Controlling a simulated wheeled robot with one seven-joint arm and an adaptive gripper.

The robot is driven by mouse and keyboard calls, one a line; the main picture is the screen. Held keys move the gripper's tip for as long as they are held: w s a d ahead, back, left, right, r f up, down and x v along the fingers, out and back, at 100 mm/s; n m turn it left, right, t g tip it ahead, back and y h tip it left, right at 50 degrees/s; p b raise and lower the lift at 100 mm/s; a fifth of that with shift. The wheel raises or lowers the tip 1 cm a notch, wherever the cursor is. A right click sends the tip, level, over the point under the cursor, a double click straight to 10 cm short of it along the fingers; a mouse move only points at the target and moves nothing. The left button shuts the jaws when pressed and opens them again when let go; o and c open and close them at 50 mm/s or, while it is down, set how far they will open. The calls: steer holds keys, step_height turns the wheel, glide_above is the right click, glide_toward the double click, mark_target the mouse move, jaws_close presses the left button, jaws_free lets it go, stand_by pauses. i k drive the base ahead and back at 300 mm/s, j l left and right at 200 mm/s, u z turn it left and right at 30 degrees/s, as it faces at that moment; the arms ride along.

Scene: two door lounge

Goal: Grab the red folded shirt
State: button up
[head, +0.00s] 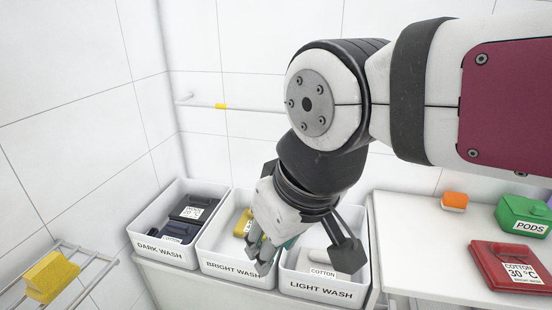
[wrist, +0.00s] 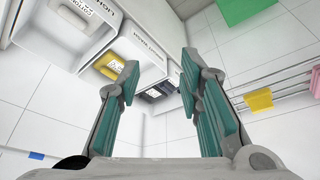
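The red folded shirt (head: 488,270) lies flat on the white counter (head: 408,240) at the right of the head view, with a white label reading COTTON 30 °C. It does not show in the wrist view. My gripper (head: 304,252) is well to the left of the shirt, over the bright wash and light wash bins. In the wrist view its teal-padded fingers (wrist: 158,64) are spread apart with nothing between them. The gripper is open and empty. Whether its fingertips touch the bins cannot be told.
The dark wash bin (head: 158,254), bright wash bin (head: 231,271) and light wash bin (head: 321,290) stand in a row, holding folded clothes. A green PODS box (head: 524,216) and orange block (head: 454,202) sit behind the shirt. A yellow sponge (head: 52,276) rests on a rack at left.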

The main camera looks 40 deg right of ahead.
mark_target(508, 267)
steer(key=z, duration=2.35)
steer(key=j+u, duration=0.25)
